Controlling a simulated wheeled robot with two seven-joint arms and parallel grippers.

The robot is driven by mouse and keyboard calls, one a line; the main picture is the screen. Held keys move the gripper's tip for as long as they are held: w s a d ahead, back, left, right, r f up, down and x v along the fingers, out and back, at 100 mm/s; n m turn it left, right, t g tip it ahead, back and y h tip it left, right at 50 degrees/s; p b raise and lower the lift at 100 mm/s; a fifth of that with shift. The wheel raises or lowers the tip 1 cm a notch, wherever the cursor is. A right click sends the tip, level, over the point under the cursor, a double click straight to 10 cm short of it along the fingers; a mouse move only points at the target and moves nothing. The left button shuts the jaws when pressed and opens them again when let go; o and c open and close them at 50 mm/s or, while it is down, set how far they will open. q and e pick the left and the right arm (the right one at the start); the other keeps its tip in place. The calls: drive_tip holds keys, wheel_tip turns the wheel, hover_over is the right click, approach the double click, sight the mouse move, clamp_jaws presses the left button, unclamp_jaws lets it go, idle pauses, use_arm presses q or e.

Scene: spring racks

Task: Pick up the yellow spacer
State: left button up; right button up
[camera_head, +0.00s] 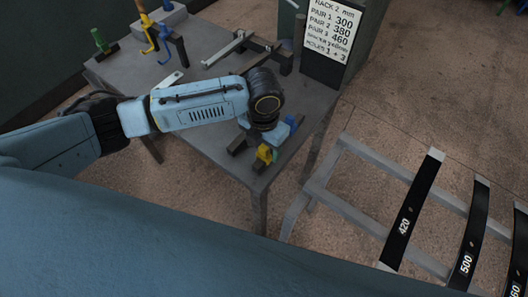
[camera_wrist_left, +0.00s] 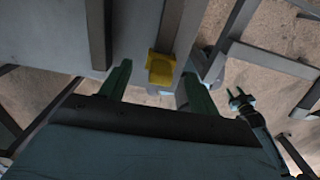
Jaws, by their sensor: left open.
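The yellow spacer (camera_head: 264,154) sits near the front corner of the grey table (camera_head: 210,110) in the head view. My left gripper (camera_head: 264,125) is above and just behind it, its fingers mostly hidden by the wrist. In the left wrist view, the yellow spacer (camera_wrist_left: 160,68) shows between the two green fingers of my left gripper (camera_wrist_left: 157,75). The fingers are apart, with gaps at both sides of the spacer; I cannot tell the height between them. My right gripper (camera_wrist_left: 240,98) shows small at the right of the wrist view, its two green-tipped fingers apart.
A blue piece (camera_head: 291,122) and a dark block (camera_head: 237,145) are close to the spacer. Hooked tools (camera_head: 150,38) and a green piece (camera_head: 101,42) stand at the table's far left. A grey rack with black strips (camera_head: 412,210) stands at right. A sign (camera_head: 333,30) is behind.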

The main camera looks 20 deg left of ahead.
sight(264, 147)
use_arm(q)
wheel_tip(264, 147, down, 3)
drive_tip(key=shift+f, duration=0.15)
drive_tip(key=shift+c, duration=0.3)
drive_tip(key=c, duration=0.8)
